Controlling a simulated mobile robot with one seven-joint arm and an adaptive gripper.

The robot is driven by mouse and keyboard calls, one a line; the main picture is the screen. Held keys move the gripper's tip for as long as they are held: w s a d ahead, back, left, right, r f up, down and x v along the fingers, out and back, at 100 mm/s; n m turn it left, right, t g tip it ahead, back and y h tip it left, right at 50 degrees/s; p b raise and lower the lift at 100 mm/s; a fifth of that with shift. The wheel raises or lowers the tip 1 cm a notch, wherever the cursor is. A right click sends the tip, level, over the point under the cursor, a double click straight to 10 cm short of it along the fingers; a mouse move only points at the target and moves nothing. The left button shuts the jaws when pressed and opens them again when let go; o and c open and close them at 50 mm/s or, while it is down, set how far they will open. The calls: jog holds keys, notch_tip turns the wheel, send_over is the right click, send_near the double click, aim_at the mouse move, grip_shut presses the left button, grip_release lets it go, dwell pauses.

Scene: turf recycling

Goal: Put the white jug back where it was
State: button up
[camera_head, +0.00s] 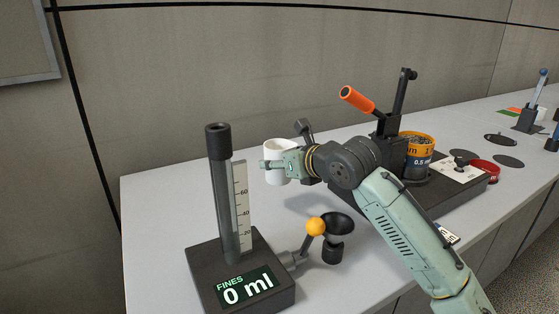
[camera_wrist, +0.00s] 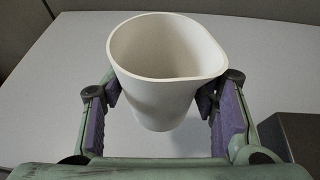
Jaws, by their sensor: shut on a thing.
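The white jug (camera_wrist: 158,90) is upright between the two purple-padded fingers of my gripper (camera_wrist: 160,105) in the wrist view. The pads press on its sides, and its open top with a small spout faces the camera. The inside that shows looks empty. In the head view the jug (camera_head: 280,162) is held by my gripper (camera_head: 274,164) near the back of the table, behind and right of the black measuring column. I cannot tell exactly how high the jug is above the table. My wrist partly hides what lies behind it.
The measuring column (camera_head: 226,200) stands on a base reading "FINES 0 ml". A black funnel (camera_head: 337,224) and an orange-knobbed lever (camera_head: 315,227) are beside it. Right of my wrist, a dark platform (camera_head: 450,192) bears an orange-handled device (camera_head: 358,100) and an orange-blue can (camera_head: 417,155). The table's back left (camera_head: 165,190) is clear.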

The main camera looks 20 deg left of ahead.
jog(key=shift+f+b, duration=3.25)
jog(key=shift+f, duration=0.75)
